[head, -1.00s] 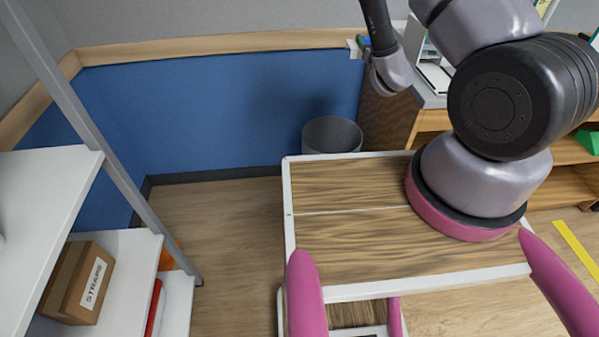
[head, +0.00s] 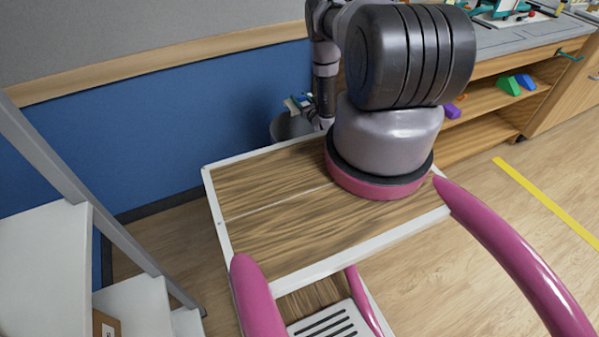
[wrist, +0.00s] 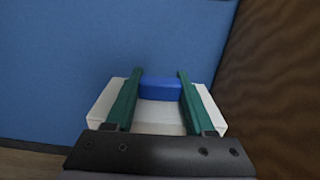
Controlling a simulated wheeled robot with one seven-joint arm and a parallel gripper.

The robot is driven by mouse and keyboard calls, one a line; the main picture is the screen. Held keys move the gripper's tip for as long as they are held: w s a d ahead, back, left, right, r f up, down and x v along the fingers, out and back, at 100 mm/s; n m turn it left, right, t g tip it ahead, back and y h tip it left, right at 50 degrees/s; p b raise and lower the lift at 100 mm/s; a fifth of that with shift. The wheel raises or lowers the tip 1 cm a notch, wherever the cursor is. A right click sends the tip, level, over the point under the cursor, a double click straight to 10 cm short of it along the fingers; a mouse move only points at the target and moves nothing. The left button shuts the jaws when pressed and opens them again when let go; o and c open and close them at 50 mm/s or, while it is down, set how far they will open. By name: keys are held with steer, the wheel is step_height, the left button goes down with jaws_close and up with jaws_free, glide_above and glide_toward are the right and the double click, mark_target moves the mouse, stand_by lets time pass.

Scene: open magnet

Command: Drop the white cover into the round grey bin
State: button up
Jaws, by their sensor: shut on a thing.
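The white cover (wrist: 160,117) is in my gripper (wrist: 160,78) in the wrist view. It is a flat white piece that reaches out past both green fingers, with a blue block-like part (wrist: 160,90) between the fingertips. The round grey bin (head: 283,128) stands on the floor behind the wooden-topped cart in the head view, partly hidden by the cart and my arm. The gripper and cover show small at the end of my arm (head: 300,103), just over the bin's rim in the picture. Their height above the bin is hard to tell. The bin is not visible in the wrist view.
My arm rises over the wooden top (head: 270,200) in front. A blue wall panel (head: 180,130) stands behind the bin. A wooden bench with shelves (head: 490,100) is at right, white shelving (head: 45,260) at left. Floor at right is clear around a yellow line (head: 545,200).

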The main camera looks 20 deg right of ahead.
steer(key=shift+s+d+f, duration=0.2)
steer(key=shift+d+f, duration=0.3)
steer(key=shift+f, duration=0.3)
steer(key=shift+d+f, duration=0.1)
steer(key=shift+f, duration=2.65)
steer(key=o, duration=1.4)
steer(key=shift+s, duration=0.1)
steer(key=s, duration=1)
steer(key=shift+s+d, duration=0.15)
steer(key=shift+s, duration=0.15)
